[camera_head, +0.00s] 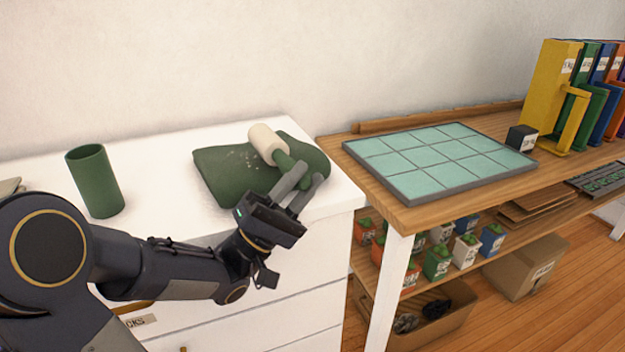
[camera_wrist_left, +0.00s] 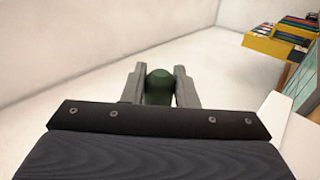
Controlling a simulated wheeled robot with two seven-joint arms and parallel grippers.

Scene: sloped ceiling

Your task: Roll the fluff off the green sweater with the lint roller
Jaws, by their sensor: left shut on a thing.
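The folded green sweater (camera_head: 222,180) lies on the white dresser top, with pale fluff specks (camera_head: 238,157) on its left part. My left gripper (camera_head: 304,184) is at the sweater's front right and is shut on the green handle of the lint roller (camera_head: 267,144). The roller's cream head is over the upper middle of the sweater; I cannot tell whether it touches. In the left wrist view the green handle (camera_wrist_left: 159,86) is between the two fingers, and the roller head is hidden. My right gripper is not in view.
A dark green cylinder (camera_head: 95,181) stands on the dresser (camera_head: 160,150) left of the sweater. A wooden bench to the right bears a teal tiled mat (camera_head: 440,160), a small dark box (camera_head: 521,139) and upright coloured binders (camera_head: 550,95). A wall stands close behind.

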